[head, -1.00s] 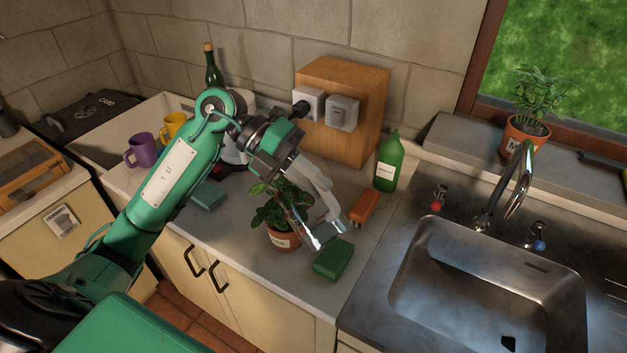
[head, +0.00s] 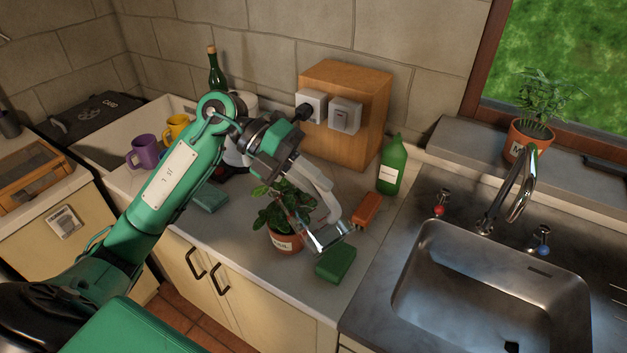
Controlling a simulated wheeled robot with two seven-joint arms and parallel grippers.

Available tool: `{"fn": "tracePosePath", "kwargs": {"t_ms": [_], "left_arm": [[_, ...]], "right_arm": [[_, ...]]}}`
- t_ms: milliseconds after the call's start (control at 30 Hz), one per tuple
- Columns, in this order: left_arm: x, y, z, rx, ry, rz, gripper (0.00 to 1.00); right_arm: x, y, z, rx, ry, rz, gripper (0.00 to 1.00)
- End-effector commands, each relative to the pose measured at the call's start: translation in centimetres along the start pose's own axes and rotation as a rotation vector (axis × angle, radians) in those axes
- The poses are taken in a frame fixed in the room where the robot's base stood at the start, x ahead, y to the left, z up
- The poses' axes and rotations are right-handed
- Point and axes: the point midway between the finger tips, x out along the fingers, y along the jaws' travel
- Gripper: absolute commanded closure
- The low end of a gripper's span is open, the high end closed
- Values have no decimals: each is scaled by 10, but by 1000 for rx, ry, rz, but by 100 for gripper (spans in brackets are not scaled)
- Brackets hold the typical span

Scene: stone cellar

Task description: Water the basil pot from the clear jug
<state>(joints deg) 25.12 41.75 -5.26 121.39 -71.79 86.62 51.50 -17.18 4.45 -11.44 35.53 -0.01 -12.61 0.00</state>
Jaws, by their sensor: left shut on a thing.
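The basil pot (head: 285,241) is a small terracotta pot with a pale label, upright on the grey counter. Its leafy green basil (head: 277,211) is partly behind my left gripper. My left gripper (head: 322,208) comes in from the left and points down over the counter, just right of the basil. It is shut on the clear jug (head: 328,238), which is tilted close beside the basil's leaves and the pot's right side. Gripper and leaves hide part of the jug. I cannot tell if water is flowing out. My right gripper is not in view.
A green sponge (head: 336,264) lies just below the jug, and an orange brush (head: 366,210) lies to its right. The steel sink (head: 490,290) is at right, with another potted plant (head: 529,136) on the sill.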

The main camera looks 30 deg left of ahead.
Motion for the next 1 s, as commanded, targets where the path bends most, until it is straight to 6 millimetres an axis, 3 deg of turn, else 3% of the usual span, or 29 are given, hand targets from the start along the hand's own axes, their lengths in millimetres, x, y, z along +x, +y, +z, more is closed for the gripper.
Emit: {"fn": "tracePosePath", "kwargs": {"t_ms": [233,1000], "left_arm": [[5,-10,-5,37,-17,80,100],[16,-13,-9,86,-45,198,100]], "right_arm": [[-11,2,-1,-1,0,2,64],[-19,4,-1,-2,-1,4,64]]}}
